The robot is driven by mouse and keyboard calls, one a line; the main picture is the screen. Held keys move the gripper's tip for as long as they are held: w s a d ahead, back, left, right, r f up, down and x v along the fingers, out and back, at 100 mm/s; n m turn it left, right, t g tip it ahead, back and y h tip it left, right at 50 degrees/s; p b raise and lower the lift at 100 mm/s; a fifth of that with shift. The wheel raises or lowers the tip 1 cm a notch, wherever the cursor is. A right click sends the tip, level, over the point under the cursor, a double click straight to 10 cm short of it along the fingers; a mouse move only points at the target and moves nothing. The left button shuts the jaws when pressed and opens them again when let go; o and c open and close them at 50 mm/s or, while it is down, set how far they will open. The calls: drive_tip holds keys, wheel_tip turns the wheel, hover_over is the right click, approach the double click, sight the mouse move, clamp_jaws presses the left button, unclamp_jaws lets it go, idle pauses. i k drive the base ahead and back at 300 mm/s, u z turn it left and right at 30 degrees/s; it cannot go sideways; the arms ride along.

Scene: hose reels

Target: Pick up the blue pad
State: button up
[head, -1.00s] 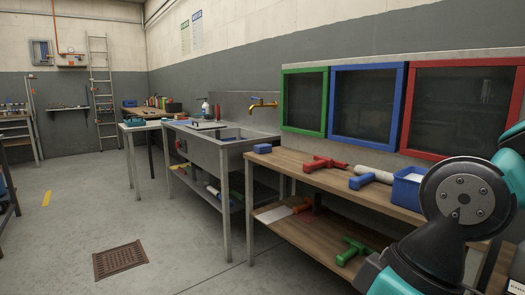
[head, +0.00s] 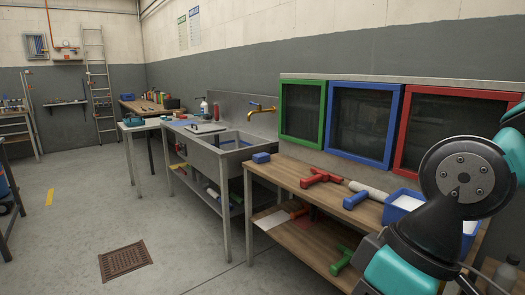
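The blue pad (head: 261,157) is a small blue block lying flat near the left end of the wooden workbench top (head: 283,170). Nothing touches it. My arm, with its dark round joint and teal links, fills the right side of the head view. My gripper cannot be made out, so whether it is open or holds anything does not show.
A red tool (head: 322,177), a blue tool (head: 361,196) and a blue bin (head: 396,211) stand along the bench, right of the pad. A green tool (head: 344,260) lies on the lower shelf. A steel sink (head: 225,150) stands left of the bench. Floor around the drain grate (head: 125,262) is clear.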

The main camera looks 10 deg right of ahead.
sight(264, 156)
drive_tip(key=u, duration=0.55)
drive_tip(key=i, duration=3.25)
drive_tip(key=z, duration=0.7)
drive_tip(key=i, duration=0.3)
drive_tip(key=z, duration=0.1)
